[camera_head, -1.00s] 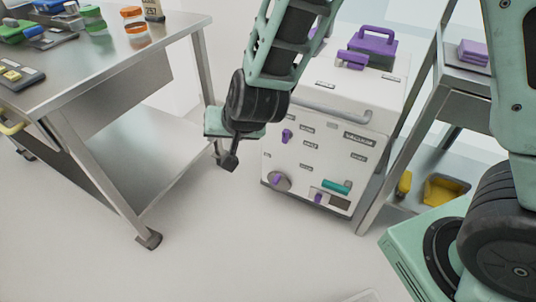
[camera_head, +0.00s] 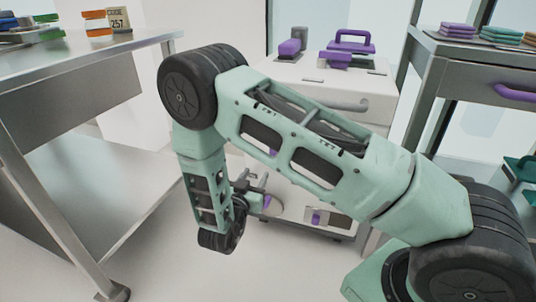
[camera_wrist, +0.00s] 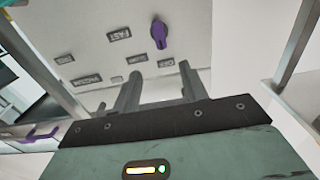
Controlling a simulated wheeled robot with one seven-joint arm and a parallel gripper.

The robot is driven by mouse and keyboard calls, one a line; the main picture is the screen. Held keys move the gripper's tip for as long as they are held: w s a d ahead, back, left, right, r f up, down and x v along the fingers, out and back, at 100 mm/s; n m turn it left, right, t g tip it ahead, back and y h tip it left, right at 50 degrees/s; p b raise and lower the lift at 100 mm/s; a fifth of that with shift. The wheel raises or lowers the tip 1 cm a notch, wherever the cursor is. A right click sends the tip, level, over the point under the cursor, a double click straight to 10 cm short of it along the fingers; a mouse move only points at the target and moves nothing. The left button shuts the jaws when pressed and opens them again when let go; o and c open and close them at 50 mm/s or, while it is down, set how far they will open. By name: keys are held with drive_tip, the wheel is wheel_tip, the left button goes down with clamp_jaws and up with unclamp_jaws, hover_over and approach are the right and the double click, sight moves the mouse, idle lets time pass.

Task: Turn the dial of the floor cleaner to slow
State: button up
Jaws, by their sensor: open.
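The floor cleaner (camera_head: 375,92) is a white boxy machine, partly hidden behind my arm in the head view. Low on its front, a purple knob on a round grey plate (camera_head: 267,203) shows beside my gripper (camera_head: 256,186). In the wrist view the white front panel (camera_wrist: 200,50) carries dark labels, one reading FAST (camera_wrist: 119,33), and a purple knob (camera_wrist: 158,33). I cannot tell whether this is the same knob. My gripper (camera_wrist: 158,88) is open and empty, its two fingers toward the panel, apart from the knob in the picture. No label reading slow is legible.
A metal table (camera_head: 100,50) with small coloured items stands at left. A shelf cart (camera_head: 470,62) with a purple drawer handle (camera_head: 515,93) stands close at the cleaner's right. A grey bar handle (camera_head: 350,104) crosses the cleaner's upper front. Floor at left front is clear.

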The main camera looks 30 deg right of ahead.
drive_tip(key=b+x, duration=0.4)
drive_tip(key=x, duration=1.2)
drive_tip(key=shift+c, duration=0.3)
clamp_jaws()
